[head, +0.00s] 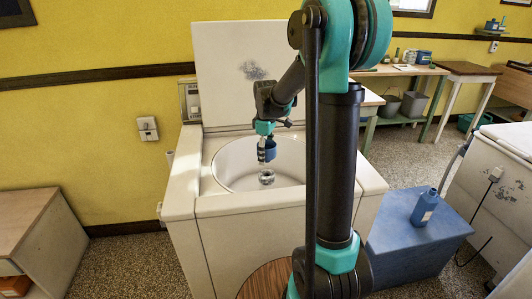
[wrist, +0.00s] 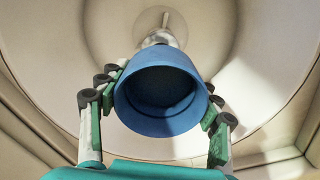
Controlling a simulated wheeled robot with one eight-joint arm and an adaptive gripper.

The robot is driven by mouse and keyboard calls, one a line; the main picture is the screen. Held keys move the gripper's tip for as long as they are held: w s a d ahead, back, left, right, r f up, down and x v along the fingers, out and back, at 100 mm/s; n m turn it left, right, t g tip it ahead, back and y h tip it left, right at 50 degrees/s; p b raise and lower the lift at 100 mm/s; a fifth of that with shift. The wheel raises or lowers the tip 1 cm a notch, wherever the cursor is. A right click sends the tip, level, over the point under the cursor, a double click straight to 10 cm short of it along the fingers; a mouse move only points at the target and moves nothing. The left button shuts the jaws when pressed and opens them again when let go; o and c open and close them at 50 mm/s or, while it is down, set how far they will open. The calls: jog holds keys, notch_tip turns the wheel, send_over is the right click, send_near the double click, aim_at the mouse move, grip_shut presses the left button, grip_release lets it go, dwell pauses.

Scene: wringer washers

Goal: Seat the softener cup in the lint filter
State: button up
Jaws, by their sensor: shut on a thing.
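The blue softener cup (wrist: 160,124) is held between the two fingers of my gripper (wrist: 158,100), with its dark hollow facing the wrist camera. In the head view the cup (head: 270,150) hangs in my gripper (head: 265,143) over the open washer tub (head: 226,160). A small shiny grey piece (head: 266,177), which looks like the lint filter on the centre post, stands in the tub below the cup with a gap in this view. In the wrist view that piece (wrist: 162,37) shows beyond the cup's upper rim and is partly hidden by it.
The washer's white lid (head: 235,65) stands open behind the tub. A blue bottle (head: 424,208) stands on a blue box (head: 400,240) at the right. Another white washer (head: 505,185) is at the far right. A cabinet (head: 35,235) stands at the left.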

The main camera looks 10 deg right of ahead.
aim_at(266, 172)
jog(key=shift+f, duration=2.7)
jog(key=shift+f, duration=1.75)
dwell(2.0)
jog(key=shift+f, duration=0.1)
jog(key=shift+c, duration=0.6)
jog(key=o, duration=1.3)
jog(key=shift+o, duration=0.5)
jog(key=shift+o, duration=1)
